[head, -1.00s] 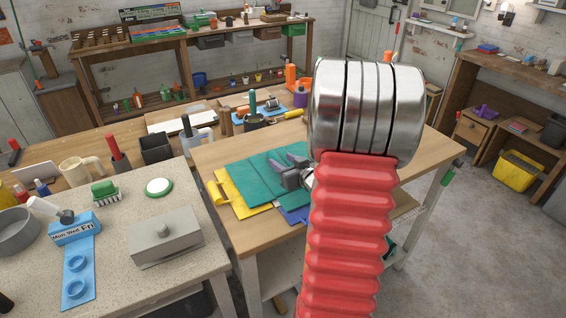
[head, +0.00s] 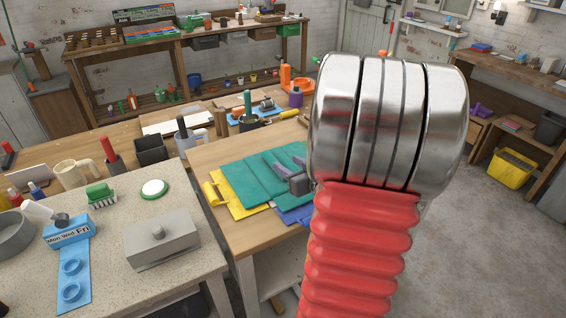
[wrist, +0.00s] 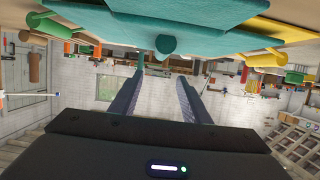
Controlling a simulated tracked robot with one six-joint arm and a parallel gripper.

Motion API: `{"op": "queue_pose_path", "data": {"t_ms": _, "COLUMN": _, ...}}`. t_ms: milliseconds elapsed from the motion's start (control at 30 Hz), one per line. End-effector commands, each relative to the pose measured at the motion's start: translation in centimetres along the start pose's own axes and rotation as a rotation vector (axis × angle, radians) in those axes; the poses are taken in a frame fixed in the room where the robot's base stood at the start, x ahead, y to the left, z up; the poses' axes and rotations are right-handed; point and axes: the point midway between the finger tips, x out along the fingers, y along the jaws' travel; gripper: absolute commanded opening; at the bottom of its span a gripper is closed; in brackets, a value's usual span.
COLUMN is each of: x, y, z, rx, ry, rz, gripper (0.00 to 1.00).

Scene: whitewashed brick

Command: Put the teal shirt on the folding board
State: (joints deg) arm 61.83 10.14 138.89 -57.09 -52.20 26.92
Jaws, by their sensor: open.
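The teal shirt (head: 245,182) lies flat on the wooden table in the head view, overlapping a yellow panel (head: 221,201) at its left and near a blue panel (head: 296,215) at its lower right. I cannot tell for sure whether these coloured panels are the folding board. My gripper (head: 284,163) is open and empty, over or beside the shirt's right part; contact is unclear. In the wrist view, teal material (wrist: 200,22) fills the top, and my open gripper (wrist: 162,84) has nothing between its fingers. My red arm and its metal joint hide the table's right part.
A speckled counter at the left holds a grey lidded box (head: 162,238), a blue pill organizer (head: 70,232) and a green brush (head: 101,194).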

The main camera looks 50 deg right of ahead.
Motion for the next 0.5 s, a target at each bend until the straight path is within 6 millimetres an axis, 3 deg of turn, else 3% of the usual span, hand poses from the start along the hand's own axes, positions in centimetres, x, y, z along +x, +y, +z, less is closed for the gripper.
{"op": "queue_pose_path", "data": {"t_ms": 300, "x": -4.3, "y": 0.1, "z": -0.1, "rx": -0.001, "ry": 0.001, "rz": 0.002, "gripper": 0.43}}
{"op": "queue_pose_path", "data": {"t_ms": 500, "x": -5.3, "y": -0.1, "z": 0.0, "rx": 0.000, "ry": 0.000, "rz": -0.001, "gripper": 0.43}}
